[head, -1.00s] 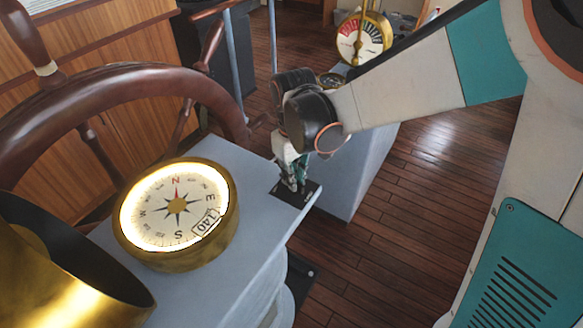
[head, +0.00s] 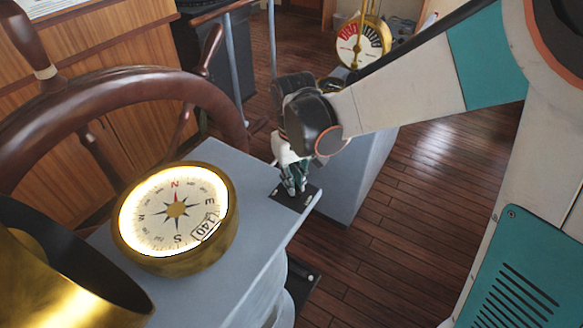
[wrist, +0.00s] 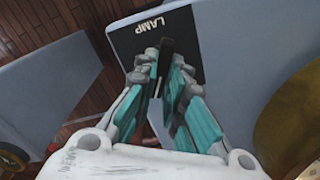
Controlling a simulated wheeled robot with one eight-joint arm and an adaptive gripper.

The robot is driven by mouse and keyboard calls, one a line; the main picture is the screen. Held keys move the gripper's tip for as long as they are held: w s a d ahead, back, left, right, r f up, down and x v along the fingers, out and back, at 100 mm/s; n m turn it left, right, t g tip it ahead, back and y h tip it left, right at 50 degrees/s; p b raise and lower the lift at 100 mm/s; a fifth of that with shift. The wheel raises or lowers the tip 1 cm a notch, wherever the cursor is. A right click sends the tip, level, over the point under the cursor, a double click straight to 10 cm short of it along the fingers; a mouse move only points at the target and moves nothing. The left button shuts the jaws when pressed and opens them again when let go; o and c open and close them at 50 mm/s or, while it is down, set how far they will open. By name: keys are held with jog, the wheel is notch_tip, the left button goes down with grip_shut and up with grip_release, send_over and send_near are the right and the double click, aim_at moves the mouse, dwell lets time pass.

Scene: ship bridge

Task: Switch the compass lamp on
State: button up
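The compass (head: 174,215) has a brass rim, and its round face is brightly lit. It stands on the grey console top, left of my gripper in the head view. A black plate marked LAMP (wrist: 190,28) lies at the console's corner; it also shows in the head view (head: 307,196). A dark switch lever (wrist: 166,52) stands up from this plate. My gripper (wrist: 164,62) is down at the plate, its fingertips close together on either side of the lever. I cannot tell whether they press on it. The gripper also shows in the head view (head: 294,188).
A large wooden ship's wheel (head: 130,84) stands behind the compass. A brass hood (head: 75,275) is at the lower left. Wooden floor is clear to the right of the console.

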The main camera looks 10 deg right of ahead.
jog(key=o, duration=0.4)
